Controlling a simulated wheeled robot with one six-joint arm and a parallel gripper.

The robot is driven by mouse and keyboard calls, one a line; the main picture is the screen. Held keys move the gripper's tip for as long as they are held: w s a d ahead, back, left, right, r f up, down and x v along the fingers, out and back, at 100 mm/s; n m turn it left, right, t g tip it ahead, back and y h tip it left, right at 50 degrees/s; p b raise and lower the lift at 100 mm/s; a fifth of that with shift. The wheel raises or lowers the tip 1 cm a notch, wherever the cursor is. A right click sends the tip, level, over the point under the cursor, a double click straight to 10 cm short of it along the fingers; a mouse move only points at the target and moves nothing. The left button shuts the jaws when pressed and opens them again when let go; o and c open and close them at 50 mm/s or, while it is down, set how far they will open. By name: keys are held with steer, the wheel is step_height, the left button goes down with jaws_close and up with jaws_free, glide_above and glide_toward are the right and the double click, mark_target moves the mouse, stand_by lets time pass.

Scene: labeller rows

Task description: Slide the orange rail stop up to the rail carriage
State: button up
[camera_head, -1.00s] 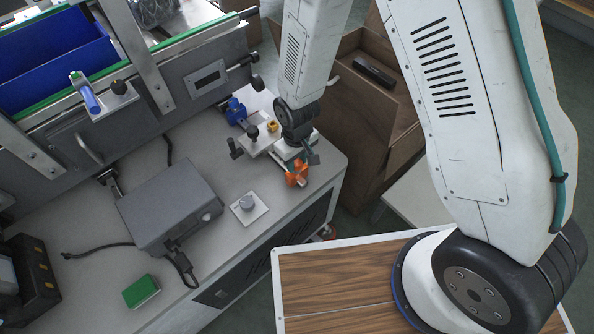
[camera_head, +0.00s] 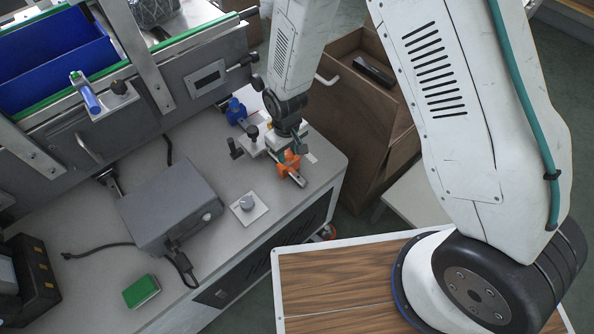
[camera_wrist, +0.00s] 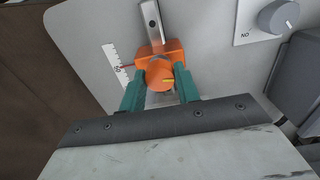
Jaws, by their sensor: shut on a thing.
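The orange rail stop (camera_head: 288,163) sits on a thin metal rail (camera_head: 298,179) near the bench's right corner. In the wrist view the stop (camera_wrist: 152,56) has a round orange knob on top, and the bare rail (camera_wrist: 151,22) runs away beyond it. My gripper (camera_head: 282,154) is shut on the stop, with a teal finger on each side of it in the wrist view (camera_wrist: 159,80). A pale block with a black knob (camera_head: 251,132) stands just up-left of my gripper. The rail carriage is not clearly seen; my wrist covers that part of the rail.
A white scale strip (camera_wrist: 116,64) lies beside the rail. A dial on a white plate (camera_head: 248,207) and a grey box (camera_head: 170,207) stand on the bench to the left. A blue clamp-like part (camera_head: 236,110) is behind. An open brown cabinet (camera_head: 365,105) is to the right.

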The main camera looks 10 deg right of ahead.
steer(key=shift+w+a, duration=0.65)
steer(key=shift+w, duration=0.3)
steer(key=shift+w+a, duration=0.6)
steer(key=shift+w, duration=0.3)
steer(key=shift+w+a, duration=0.65)
steer(key=shift+w, duration=0.3)
steer(key=o, duration=1.1)
steer(key=shift+o, duration=0.2)
step_height(320, 180, up, 8)
steer(key=s+d+r+m, duration=0.3)
steer(key=s+d+r, duration=1)
steer(key=s+r, duration=0.1)
steer(key=s+d+r+m+t, duration=0.1)
steer(key=s+d+r+m, duration=0.2)
steer(key=s+d+r, duration=1.1)
step_height(320, 180, up, 3)
steer(key=shift+s+r+m, duration=0.2)
steer(key=shift+m, duration=0.2)
